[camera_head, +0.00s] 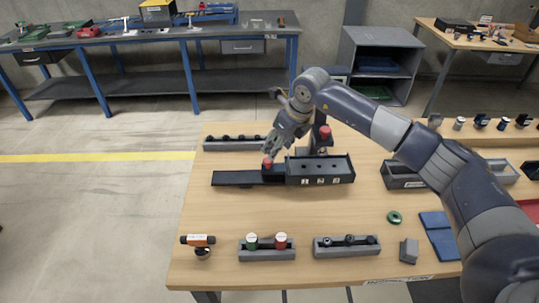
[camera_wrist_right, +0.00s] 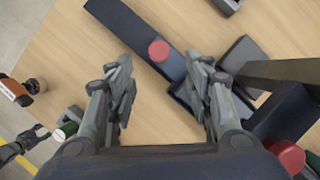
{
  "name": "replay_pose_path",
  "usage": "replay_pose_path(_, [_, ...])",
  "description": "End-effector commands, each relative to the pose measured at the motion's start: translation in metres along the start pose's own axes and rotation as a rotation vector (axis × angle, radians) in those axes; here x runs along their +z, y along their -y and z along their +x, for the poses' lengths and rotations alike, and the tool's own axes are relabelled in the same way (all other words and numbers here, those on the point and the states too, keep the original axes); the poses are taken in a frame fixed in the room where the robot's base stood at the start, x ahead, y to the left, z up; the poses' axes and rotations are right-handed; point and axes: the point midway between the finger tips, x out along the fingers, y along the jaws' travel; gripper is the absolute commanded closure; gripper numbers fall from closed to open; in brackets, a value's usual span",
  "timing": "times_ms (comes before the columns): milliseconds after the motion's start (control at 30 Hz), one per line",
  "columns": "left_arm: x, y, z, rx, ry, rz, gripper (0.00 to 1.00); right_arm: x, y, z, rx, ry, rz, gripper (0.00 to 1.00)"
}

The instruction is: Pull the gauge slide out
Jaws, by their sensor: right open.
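The dark gauge fixture has a housing (camera_head: 320,172) marked 1, 2, 3 and a flat dark track (camera_head: 234,179) extending from its left end. A red knob (camera_head: 267,163) stands on a black block at the housing's left end; the knob (camera_wrist_right: 159,50) also shows in the right wrist view. My right gripper (camera_head: 272,150) is just above the knob in the head view. Its fingers (camera_wrist_right: 160,92) are spread and empty, with the knob ahead of the gap.
A second red knob (camera_head: 325,131) tops a post behind the housing. Grey holders with parts stand in front (camera_head: 267,254) (camera_head: 346,250) and behind (camera_head: 235,143). An orange-and-black item (camera_head: 198,241) stands at the front left corner. Bare tabletop lies between the track and front holders.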

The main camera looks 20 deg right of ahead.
Motion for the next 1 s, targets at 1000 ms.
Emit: replay_pose_path(1000, [-0.001,0.0,-0.028,0.001,0.003,0.002,0.55,0.001,-0.002,0.081,0.003,0.002,-0.001,0.82])
